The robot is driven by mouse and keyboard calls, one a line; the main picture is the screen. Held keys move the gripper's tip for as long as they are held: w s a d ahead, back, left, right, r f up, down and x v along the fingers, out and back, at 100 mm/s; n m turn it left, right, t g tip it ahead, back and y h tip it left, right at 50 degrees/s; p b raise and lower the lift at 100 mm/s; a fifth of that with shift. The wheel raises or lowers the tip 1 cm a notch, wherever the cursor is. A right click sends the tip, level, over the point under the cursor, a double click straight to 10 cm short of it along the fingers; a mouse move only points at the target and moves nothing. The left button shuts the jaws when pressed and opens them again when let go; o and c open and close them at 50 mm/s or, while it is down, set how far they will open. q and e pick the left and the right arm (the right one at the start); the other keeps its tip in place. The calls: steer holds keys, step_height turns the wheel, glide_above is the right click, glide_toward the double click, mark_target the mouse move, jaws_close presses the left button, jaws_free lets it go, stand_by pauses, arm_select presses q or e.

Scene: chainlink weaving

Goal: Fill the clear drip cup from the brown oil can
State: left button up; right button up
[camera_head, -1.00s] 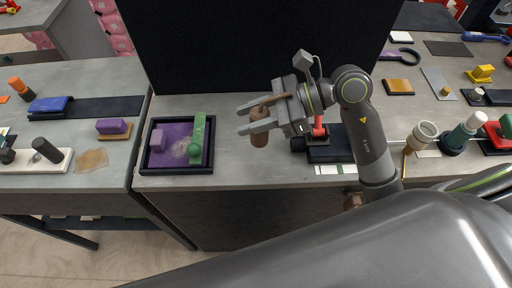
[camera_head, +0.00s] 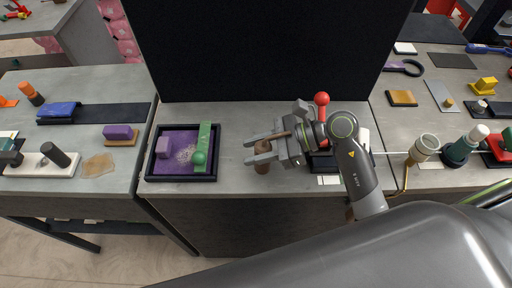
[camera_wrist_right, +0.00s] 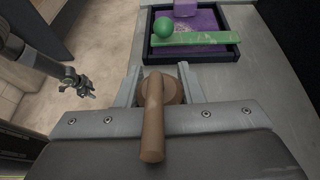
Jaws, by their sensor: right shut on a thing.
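The brown oil can (camera_head: 262,166) is between the fingers of my right gripper (camera_head: 262,152), which is shut on it over the bench's front part. In the right wrist view the can (camera_wrist_right: 153,115) shows its long brown spout or handle pointing toward the camera, with a finger on each side. The can's underside is hidden, so I cannot tell whether it touches the bench. A pale cup (camera_head: 425,143) on a brass stand, likely the drip cup, stands at the right. Its contents are not clear. At the left of the wrist view is what looks like my left gripper (camera_wrist_right: 78,84).
A black-rimmed purple tray (camera_head: 149,166) with a green bar and ball lies left of the can. A red ball (camera_head: 321,99) shows behind my right arm. A tall black panel (camera_head: 250,50) closes the back.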

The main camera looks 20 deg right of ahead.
steer(key=shift+f, duration=0.2)
steer(key=o, duration=1.1)
steer(key=shift+r, duration=0.1)
